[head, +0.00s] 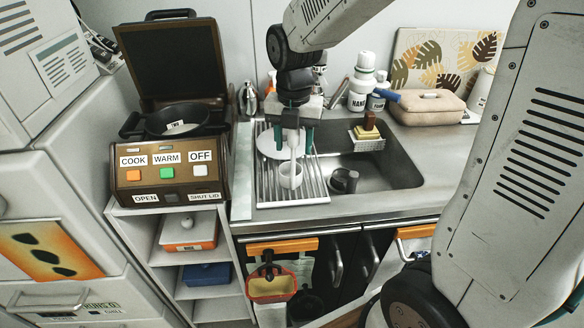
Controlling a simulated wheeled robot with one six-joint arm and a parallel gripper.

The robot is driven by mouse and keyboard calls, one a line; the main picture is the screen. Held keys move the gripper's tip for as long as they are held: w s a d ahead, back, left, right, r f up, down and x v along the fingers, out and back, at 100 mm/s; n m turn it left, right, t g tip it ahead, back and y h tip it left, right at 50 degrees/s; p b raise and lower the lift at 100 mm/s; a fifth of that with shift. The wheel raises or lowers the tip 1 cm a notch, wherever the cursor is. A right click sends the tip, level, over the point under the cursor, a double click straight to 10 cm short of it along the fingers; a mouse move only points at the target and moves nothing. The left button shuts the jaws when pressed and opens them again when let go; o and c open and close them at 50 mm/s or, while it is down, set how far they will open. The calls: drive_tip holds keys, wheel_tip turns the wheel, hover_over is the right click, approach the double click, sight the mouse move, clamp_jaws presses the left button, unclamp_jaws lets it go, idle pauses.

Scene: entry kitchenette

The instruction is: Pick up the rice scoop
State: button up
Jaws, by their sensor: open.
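A small white cup-shaped scoop (291,177) sits on the drying rack at the left of the sink; I take it to be the rice scoop. A pale upright piece above its cup looks like its handle and rises toward my gripper. My gripper (294,142) points down over the rack, its teal-edged fingers open. The upright piece shows between the fingers, with no clear sign of a grip. I cannot tell how deep it is between them.
A white plate (268,145) stands on the wire rack (262,190) beside the gripper. The sink (385,172) holds a dark round item (344,181). A sponge caddy (367,143) and bottles (361,88) stand behind. A rice cooker-like box (170,182) is at left.

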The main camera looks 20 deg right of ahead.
clamp_jaws()
drive_tip(key=shift+r, duration=0.2)
drive_tip(key=shift+r, duration=0.25)
drive_tip(key=r, duration=0.3)
drive_tip(key=shift+s+a, duration=0.2)
drive_tip(key=shift+s, duration=0.05)
drive_tip(key=s+a+r, duration=0.1)
drive_tip(key=s+a, duration=0.7)
drive_tip(key=s, duration=0.5)
drive_tip(key=shift+a+r, duration=0.1)
